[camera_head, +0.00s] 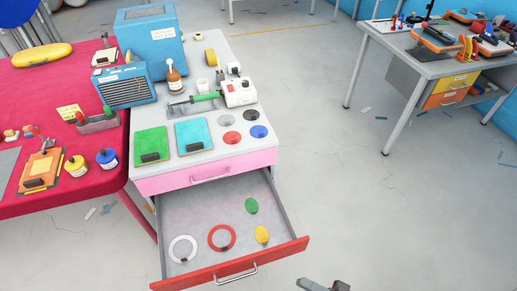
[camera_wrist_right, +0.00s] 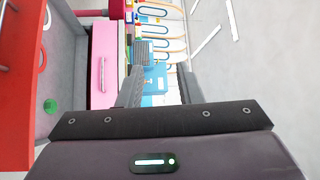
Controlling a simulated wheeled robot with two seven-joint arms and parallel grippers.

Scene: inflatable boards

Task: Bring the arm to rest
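My right gripper (camera_head: 323,286) shows only in part at the bottom edge of the head view, to the right of the open drawer's front (camera_head: 235,268). In the right wrist view its two fingers (camera_wrist_right: 160,88) stand apart with nothing between them, so it is open and empty. It is clear of the drawer and over bare floor in the head view. My left gripper and arm are not in view.
The open drawer holds a white ring (camera_head: 183,248), a red ring (camera_head: 221,237), a green disc (camera_head: 252,205) and a yellow disc (camera_head: 262,234). A pink drawer (camera_head: 240,166) above is shut.

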